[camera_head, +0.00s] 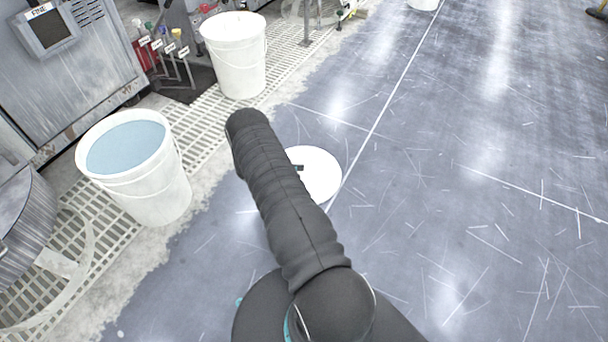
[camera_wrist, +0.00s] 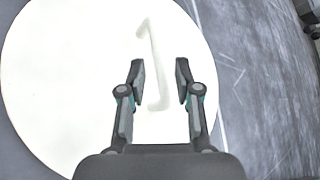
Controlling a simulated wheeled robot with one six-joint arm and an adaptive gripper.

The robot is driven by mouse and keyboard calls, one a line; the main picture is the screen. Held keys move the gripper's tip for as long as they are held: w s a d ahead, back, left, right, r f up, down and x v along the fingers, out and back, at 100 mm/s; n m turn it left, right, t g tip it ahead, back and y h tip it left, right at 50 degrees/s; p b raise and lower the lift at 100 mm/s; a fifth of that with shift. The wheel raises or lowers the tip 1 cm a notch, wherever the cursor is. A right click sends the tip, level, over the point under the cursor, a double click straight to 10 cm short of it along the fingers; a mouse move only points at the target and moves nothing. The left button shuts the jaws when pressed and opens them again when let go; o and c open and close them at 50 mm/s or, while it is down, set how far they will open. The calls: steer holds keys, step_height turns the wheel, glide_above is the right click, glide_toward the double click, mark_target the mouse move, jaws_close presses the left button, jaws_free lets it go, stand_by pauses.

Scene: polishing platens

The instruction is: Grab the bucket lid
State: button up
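The bucket lid is a round white disc (camera_head: 320,174) lying on the grey floor, partly hidden behind my arm in the head view. In the wrist view the lid (camera_wrist: 60,70) fills most of the picture, with a raised white bar handle (camera_wrist: 155,60) across its middle. My gripper (camera_wrist: 160,72) is open above the lid, its two dark fingers on either side of the near part of the handle. I cannot tell how far the fingertips are from the handle. In the head view the gripper is mostly hidden by my arm.
An open white bucket of bluish liquid (camera_head: 170,190) stands left on a floor grating (camera_head: 215,125). A white bucket (camera_head: 238,75) stands farther back. The floor to the right is clear, with scattered white marks.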

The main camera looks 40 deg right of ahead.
steer(key=x, duration=0.4)
steer(key=shift+d+f, duration=0.25)
steer(key=shift+d, duration=0.05)
jaws_close()
